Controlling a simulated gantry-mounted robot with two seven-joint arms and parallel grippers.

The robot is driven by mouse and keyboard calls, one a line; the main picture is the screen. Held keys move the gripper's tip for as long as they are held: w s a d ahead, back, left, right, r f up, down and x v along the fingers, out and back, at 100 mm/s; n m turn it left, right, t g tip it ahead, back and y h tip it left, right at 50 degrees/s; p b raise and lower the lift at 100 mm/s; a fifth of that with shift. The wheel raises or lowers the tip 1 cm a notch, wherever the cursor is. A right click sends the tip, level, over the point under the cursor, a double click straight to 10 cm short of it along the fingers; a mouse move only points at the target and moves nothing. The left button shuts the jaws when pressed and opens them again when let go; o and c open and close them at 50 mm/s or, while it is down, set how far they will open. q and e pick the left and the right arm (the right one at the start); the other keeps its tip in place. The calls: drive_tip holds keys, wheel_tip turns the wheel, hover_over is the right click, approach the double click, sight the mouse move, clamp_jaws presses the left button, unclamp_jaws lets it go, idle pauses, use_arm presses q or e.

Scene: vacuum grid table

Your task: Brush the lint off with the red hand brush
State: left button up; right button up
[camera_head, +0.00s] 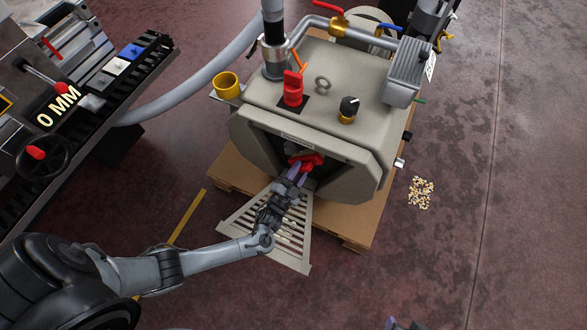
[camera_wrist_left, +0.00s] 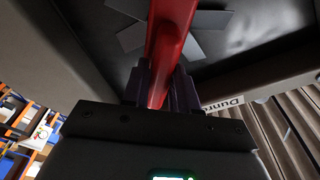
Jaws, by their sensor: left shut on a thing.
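The red hand brush (camera_head: 307,160) is at the dark opening in the front of a beige machine (camera_head: 330,85). My left gripper (camera_head: 298,174) reaches into this opening and is shut on the brush. In the left wrist view the red handle (camera_wrist_left: 170,45) runs up between the two purple fingers (camera_wrist_left: 160,88); its bristles are hidden. Beyond it, flat grey pieces (camera_wrist_left: 188,46) lie against a dark surface; I cannot tell if they are lint. A small purple and dark tip, perhaps my right gripper (camera_head: 398,324), shows at the bottom edge of the head view.
A slatted beige grate (camera_head: 296,245) slopes out below the opening, under my left arm. The machine stands on a wooden pallet (camera_head: 225,168). Pale chips (camera_head: 420,192) lie on the floor at right. A yellow cup (camera_head: 228,86) sits at the machine's left side. The right floor is mostly clear.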

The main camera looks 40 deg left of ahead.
use_arm(q)
drive_tip(key=shift+w+d, duration=0.2)
drive_tip(key=shift+d, duration=0.45)
drive_tip(key=shift+s+a+r+p, duration=0.1)
drive_tip(key=shift+s+a+p, duration=0.15)
drive_tip(key=shift+a, duration=0.7)
drive_tip(key=shift+s+a+p, duration=0.15)
drive_tip(key=shift+a+p, duration=0.1)
drive_tip(key=shift+a, duration=0.7)
drive_tip(key=a, duration=0.3)
drive_tip(key=shift+s+a, duration=0.35)
drive_tip(key=shift+s+p, duration=0.1)
drive_tip(key=shift+p, duration=0.2)
drive_tip(key=shift+s+d+p, duration=0.2)
drive_tip(key=shift+s+p, duration=0.15)
drive_tip(key=shift+s, duration=0.6)
drive_tip(key=shift+s+d+p, duration=0.15)
drive_tip(key=shift+s+p, duration=0.15)
drive_tip(key=shift+s, duration=0.6)
drive_tip(key=shift+s+d+p, duration=0.2)
drive_tip(key=shift+s+p, duration=0.15)
drive_tip(key=shift+s, duration=0.6)
